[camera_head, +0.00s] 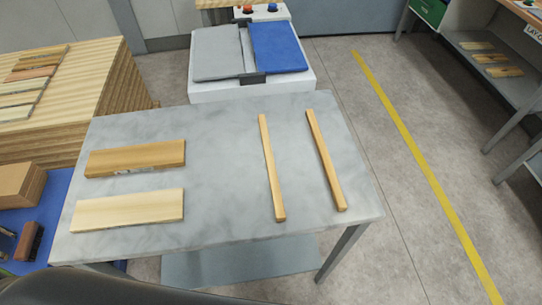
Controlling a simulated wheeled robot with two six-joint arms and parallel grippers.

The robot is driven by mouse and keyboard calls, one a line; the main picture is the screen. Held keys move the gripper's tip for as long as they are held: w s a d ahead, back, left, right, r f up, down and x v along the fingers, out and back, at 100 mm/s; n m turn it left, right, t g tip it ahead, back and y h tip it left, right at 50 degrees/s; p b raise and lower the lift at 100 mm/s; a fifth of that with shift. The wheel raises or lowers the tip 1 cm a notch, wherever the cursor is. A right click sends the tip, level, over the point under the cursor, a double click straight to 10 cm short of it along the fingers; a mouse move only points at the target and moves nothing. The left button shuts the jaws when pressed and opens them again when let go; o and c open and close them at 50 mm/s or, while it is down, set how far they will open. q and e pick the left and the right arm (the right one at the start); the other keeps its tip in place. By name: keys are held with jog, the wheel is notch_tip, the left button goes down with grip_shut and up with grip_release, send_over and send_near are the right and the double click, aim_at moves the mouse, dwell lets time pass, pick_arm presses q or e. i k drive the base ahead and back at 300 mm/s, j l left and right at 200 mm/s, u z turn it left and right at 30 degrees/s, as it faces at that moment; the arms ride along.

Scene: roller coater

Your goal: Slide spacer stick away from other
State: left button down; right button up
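Two long, thin wooden spacer sticks lie on the right half of the grey marbled table (225,150). The left stick (271,170) and the right stick (326,162) run roughly front to back, nearly parallel, with a clear gap between them. The right stick lies close to the table's right edge. Neither of my grippers is in view, and nothing touches the sticks.
A darker board (136,158) and a paler board (128,209) lie on the table's left half. A white machine with a blue panel (277,47) stands behind the table. Stacked wood (75,90) is at left. Floor with a yellow line (420,165) is open at right.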

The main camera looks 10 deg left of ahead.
aim_at(280, 215)
jog(key=l, duration=1.4)
